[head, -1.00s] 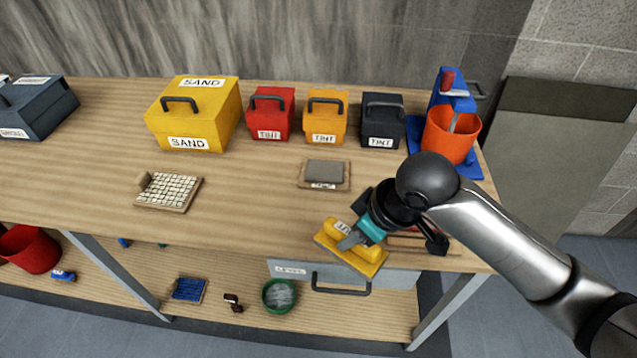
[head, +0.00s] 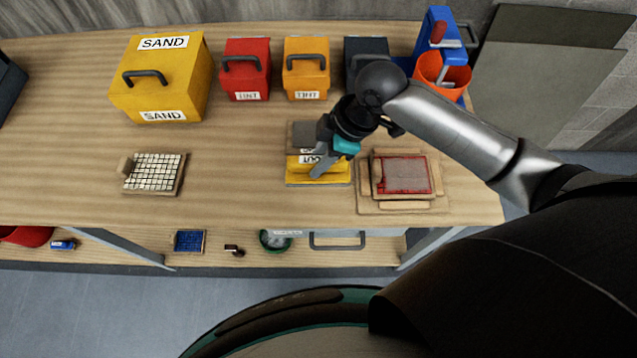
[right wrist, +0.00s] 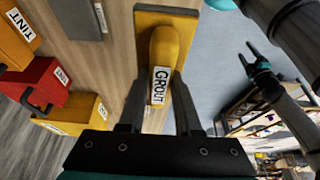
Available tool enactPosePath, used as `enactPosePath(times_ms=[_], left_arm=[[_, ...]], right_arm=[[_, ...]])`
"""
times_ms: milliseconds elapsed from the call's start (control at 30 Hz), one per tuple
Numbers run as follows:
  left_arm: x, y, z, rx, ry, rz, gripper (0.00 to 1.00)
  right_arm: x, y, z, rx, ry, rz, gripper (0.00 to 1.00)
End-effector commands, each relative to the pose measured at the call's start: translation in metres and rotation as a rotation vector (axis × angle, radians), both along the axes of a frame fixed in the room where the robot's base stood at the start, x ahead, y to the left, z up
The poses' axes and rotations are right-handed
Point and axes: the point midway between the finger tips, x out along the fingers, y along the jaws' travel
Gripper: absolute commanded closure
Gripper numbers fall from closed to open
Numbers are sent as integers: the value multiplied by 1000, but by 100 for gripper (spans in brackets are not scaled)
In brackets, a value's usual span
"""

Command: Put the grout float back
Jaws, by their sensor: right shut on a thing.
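The grout float is a yellow plate with a yellow handle labelled GROUT. In the head view the float (head: 318,180) is near the table's front edge, just in front of a grey block on a small board (head: 307,134). My right gripper (head: 318,166) is shut on its handle. In the right wrist view the float (right wrist: 164,45) lies lengthwise between the fingers of my right gripper (right wrist: 160,110). I cannot tell whether the float touches the tabletop. Another gripper (right wrist: 253,56), apparently my left, shows at the right of the wrist view; its jaws are unclear.
A wooden frame with a reddish-edged grey panel (head: 405,174) lies right of the float. A white-tiled board (head: 154,172) lies left. Yellow, red, orange and dark boxes and an orange bucket (head: 440,72) line the back.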

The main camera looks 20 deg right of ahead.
Motion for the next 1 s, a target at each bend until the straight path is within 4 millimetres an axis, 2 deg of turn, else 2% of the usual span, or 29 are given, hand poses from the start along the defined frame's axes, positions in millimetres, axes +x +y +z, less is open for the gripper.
enactPosePath(times_ms=[33,100,300,467,733,1000], left_arm=[[-1,0,-2,0,1,0,33],[0,0,-3,0,1,0,33],[0,1,-6,1,0,0,33],[1,1,-7,1,-1,1,33],[5,0,-11,0,-9,1,33],[6,0,-11,0,-10,1,33]], right_arm=[[-2,1,-16,1,6,-2,100],[-1,1,-35,0,4,-3,100],[0,1,-73,0,0,-1,100],[0,0,-84,1,-1,0,100],[0,1,-117,1,0,-1,100],[0,0,-120,0,-2,0,100]])
